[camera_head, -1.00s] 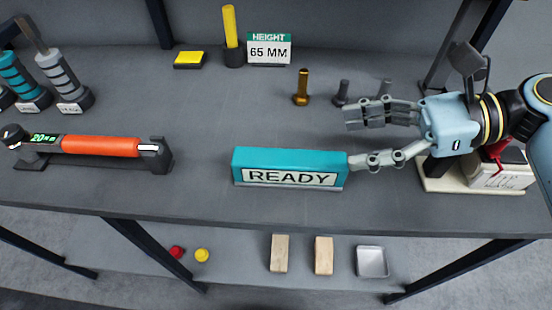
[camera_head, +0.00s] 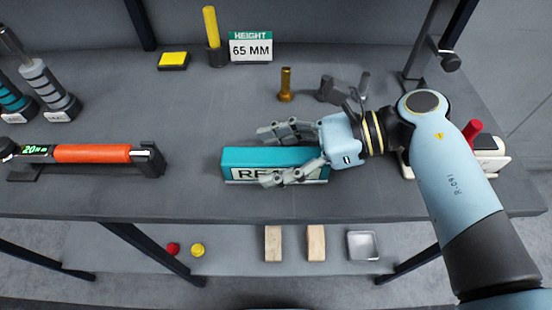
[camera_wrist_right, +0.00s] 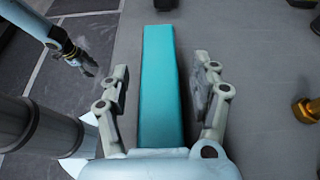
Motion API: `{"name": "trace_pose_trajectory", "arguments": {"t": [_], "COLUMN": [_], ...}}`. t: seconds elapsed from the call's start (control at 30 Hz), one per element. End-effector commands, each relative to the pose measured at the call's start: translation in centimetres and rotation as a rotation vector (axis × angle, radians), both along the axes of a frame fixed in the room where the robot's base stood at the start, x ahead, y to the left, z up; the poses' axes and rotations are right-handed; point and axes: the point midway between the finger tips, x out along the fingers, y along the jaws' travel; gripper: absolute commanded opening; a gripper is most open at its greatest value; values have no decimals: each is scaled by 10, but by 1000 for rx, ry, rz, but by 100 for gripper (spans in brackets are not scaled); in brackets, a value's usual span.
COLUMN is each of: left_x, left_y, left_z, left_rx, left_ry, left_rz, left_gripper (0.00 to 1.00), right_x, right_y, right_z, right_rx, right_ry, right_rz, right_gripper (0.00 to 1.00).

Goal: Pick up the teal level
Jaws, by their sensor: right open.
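The teal level (camera_head: 240,157) is a long teal block with a white label, partly hidden, standing on the grey workbench in the head view. My right gripper (camera_head: 268,155) is open, with one finger in front of the level's label and one behind it. In the right wrist view the level (camera_wrist_right: 161,85) runs lengthwise between the two spread fingers of the right gripper (camera_wrist_right: 163,88). Gaps show on both sides, so the fingers look apart from it. My left gripper is not in the head view; a dark gripper (camera_wrist_right: 78,58) shows at the upper left of the wrist view.
An orange torque tool (camera_head: 92,153) rests in a cradle at left. A brass bolt (camera_head: 286,85) and grey parts stand behind the level. A yellow post (camera_head: 211,27) and height sign (camera_head: 250,48) stand at the back. Wooden blocks (camera_head: 273,243) lie on the lower shelf.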

Motion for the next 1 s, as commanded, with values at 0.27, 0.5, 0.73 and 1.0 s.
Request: {"name": "trace_pose_trajectory", "arguments": {"t": [0.27,0.5,0.73,1.0], "left_x": [0,-1,-1,-1], "left_y": [0,0,0,-1], "left_z": [0,0,0,-1], "left_rx": [0,0,0,-1], "left_ry": [1,1,1,1], "left_rz": [0,0,0,0], "left_gripper": [40,40,40,40], "right_x": [0,0,0,0], "right_y": [0,-1,0,0], "right_z": [0,0,1,6], "right_rx": [0,0,2,2], "right_ry": [1,1,0,0], "right_rz": [0,0,-1,-1], "right_gripper": [40,9,0,0]}}
